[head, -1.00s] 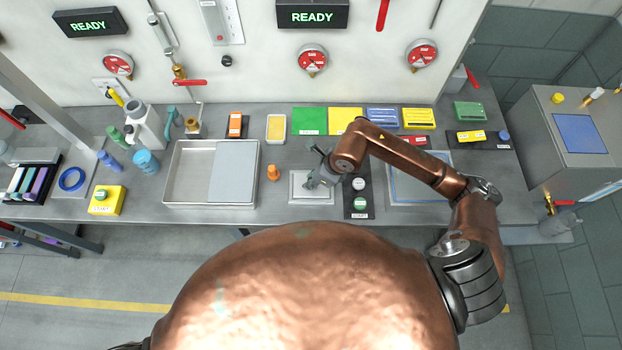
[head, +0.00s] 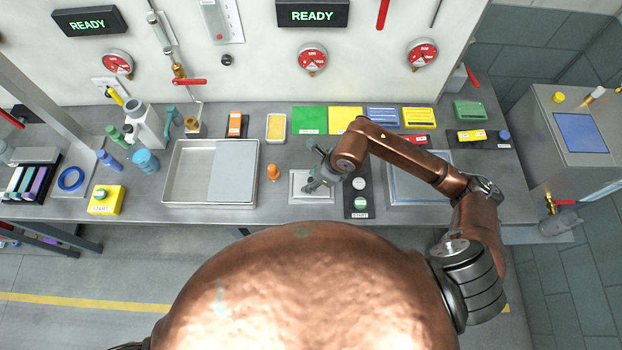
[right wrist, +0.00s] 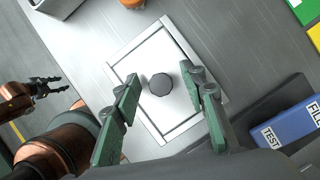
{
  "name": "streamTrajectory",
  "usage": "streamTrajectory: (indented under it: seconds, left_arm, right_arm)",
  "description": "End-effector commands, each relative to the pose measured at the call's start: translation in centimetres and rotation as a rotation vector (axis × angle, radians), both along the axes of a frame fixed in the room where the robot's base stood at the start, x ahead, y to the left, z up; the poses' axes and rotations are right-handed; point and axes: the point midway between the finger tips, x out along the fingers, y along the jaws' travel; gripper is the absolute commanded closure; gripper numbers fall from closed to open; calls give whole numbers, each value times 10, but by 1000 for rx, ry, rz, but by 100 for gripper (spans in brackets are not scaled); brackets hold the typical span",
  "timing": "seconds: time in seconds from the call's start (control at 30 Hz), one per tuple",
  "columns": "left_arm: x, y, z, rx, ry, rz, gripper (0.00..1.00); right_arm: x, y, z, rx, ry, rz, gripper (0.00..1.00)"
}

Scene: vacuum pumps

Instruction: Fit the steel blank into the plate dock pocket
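The plate dock (head: 296,201) is a pale square frame on the bench, left of a black button strip. In the right wrist view the dock's frame (right wrist: 180,134) surrounds a flat steel blank (right wrist: 150,62) with a dark round knob (right wrist: 160,84) in its middle. The blank appears to lie inside the frame; I cannot tell whether it is fully seated. My right gripper (right wrist: 168,88) is open, its green fingers on either side of the knob with gaps. In the head view the right gripper (head: 312,186) hides part of the dock. My left gripper (right wrist: 58,88) is open and empty, away from the dock.
A metal tray (head: 190,180) with a grey sheet stands left of the dock, and an orange knob-like piece (head: 273,172) between them. The black button strip (head: 359,205) is close on the right.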

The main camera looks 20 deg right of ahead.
Motion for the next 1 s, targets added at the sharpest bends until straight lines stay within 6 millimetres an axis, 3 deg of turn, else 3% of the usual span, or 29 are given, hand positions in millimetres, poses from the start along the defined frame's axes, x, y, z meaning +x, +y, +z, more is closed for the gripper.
streamTrajectory:
  seconds: [0.5, 0.7, 1.0]
  left_arm:
    - [1, 0, 0, 0, 0, -1, 60]
    - [1, 0, 0, 0, 0, -1, 60]
    - [1, 0, 0, 0, 0, -1, 60]
  right_arm:
    - [-23, -30, 88, -1, -6, 1, 61]
    - [-28, -35, 104, -1, -4, 1, 61]
    - [-29, -35, 107, 1, -2, 1, 61]
